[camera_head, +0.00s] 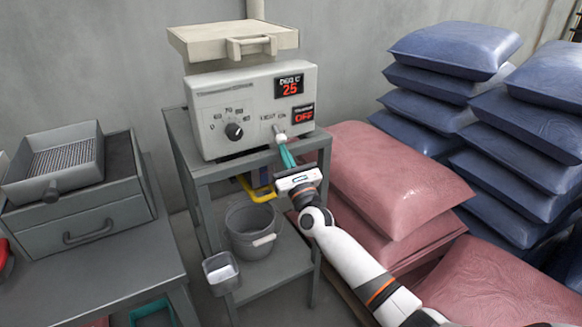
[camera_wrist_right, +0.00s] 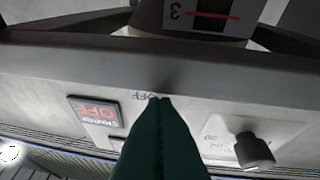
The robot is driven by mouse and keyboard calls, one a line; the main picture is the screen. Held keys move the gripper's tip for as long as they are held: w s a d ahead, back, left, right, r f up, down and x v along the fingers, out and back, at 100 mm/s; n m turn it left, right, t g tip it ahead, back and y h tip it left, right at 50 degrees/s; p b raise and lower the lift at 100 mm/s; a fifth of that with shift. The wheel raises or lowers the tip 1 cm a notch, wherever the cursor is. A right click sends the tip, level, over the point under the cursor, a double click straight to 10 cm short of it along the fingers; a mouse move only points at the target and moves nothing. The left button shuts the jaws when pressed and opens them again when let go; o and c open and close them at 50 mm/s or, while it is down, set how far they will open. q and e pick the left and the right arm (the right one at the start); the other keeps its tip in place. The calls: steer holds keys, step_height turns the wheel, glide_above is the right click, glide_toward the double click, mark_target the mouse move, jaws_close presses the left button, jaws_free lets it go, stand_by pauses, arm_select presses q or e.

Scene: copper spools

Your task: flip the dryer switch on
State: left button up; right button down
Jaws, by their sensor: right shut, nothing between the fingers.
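The dryer (camera_head: 255,108) is a cream box on a grey stand. Its front has a black dial (camera_head: 234,131), a red "25" display (camera_head: 289,86) and a status display (camera_head: 303,114) reading OFF. The switch (camera_head: 280,136) is a small light lever on the front's lower right, below and left of that display. My right gripper (camera_head: 287,155) has green fingers, shut and empty, with the tips just below or touching the switch; I cannot tell which. In the right wrist view the fingers (camera_wrist_right: 160,105) hide the switch; the OFF display (camera_wrist_right: 97,112) and dial (camera_wrist_right: 254,151) show. My left gripper is not in view.
A lidded cream tray (camera_head: 235,40) tops the dryer. A grey bucket (camera_head: 252,230) stands on the lower shelf, and a small metal cup (camera_head: 221,272) is at the stand's front. A drawer unit (camera_head: 80,210) is left; pink sacks (camera_head: 385,180) and blue sacks (camera_head: 455,50) are right.

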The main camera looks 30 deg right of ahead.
steer(key=shift+x, duration=1.15)
